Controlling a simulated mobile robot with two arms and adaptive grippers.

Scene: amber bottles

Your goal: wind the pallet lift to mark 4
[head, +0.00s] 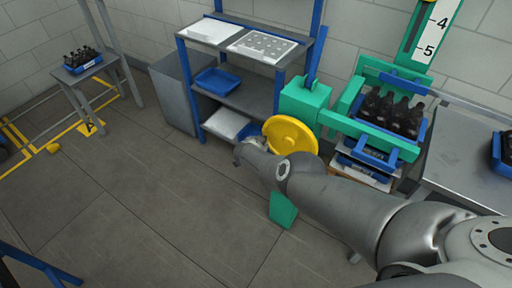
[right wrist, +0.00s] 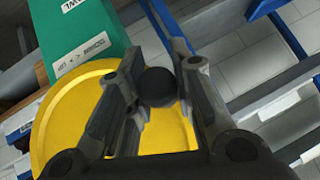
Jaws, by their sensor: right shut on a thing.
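The pallet lift has a green mast (head: 407,38) with a white scale (head: 436,30) showing marks 4 and 5. Its green carriage (head: 375,133) sits below mark 5 and bears a blue crate of dark bottles (head: 397,112). The yellow handwheel (head: 293,134) is on the green gearbox (head: 305,103). In the right wrist view, the wheel (right wrist: 62,128) has a dark round knob (right wrist: 158,88). My right gripper (right wrist: 162,68) is shut on this knob; my arm partly hides the wheel in the head view. My left gripper is not in view.
A grey shelf rack (head: 250,98) with a blue tray (head: 217,80) stands left of the lift. A grey table (head: 465,165) is at the right. A stand at far left holds a small bottle crate (head: 84,63). The floor (head: 130,190) at left is mostly clear.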

